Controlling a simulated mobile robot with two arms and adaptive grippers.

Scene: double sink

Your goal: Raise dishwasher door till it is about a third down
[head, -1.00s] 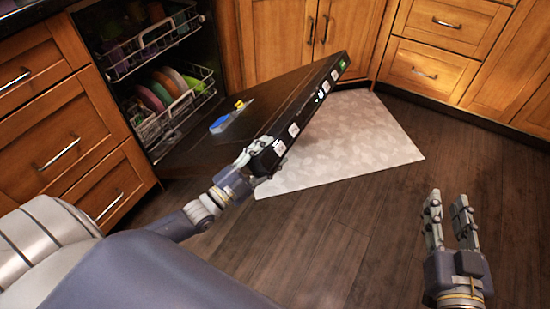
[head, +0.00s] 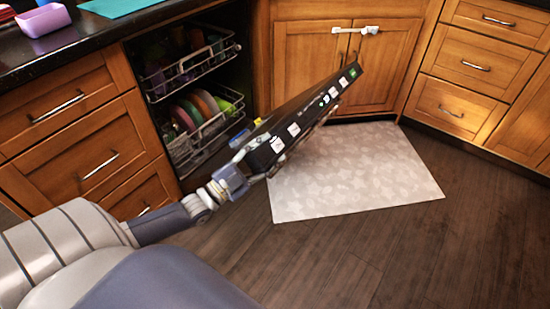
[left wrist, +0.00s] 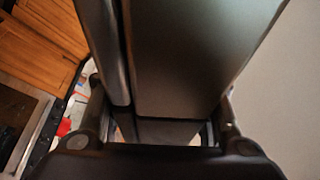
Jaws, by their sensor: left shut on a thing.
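The dishwasher door (head: 325,98) is partly open and tilted up from the floor, its black control edge with several lit buttons facing me in the head view. My left gripper (head: 255,160) is shut on the near corner of this door edge. In the left wrist view the door (left wrist: 190,60) passes between the two fingers, its grey face filling the middle. The open dishwasher shows an upper rack (head: 190,68) and a lower rack (head: 205,122) with colourful plates. A blue and yellow item (head: 240,139) shows at the door's inner side, mostly hidden. My right gripper is outside the head view.
A pale patterned mat (head: 355,180) lies on the dark wood floor (head: 400,255), partly under the door. Wooden drawers (head: 85,140) stand left of the dishwasher. A cabinet (head: 345,65) with a white item on its handles stands behind. A purple container (head: 43,20) sits on the counter.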

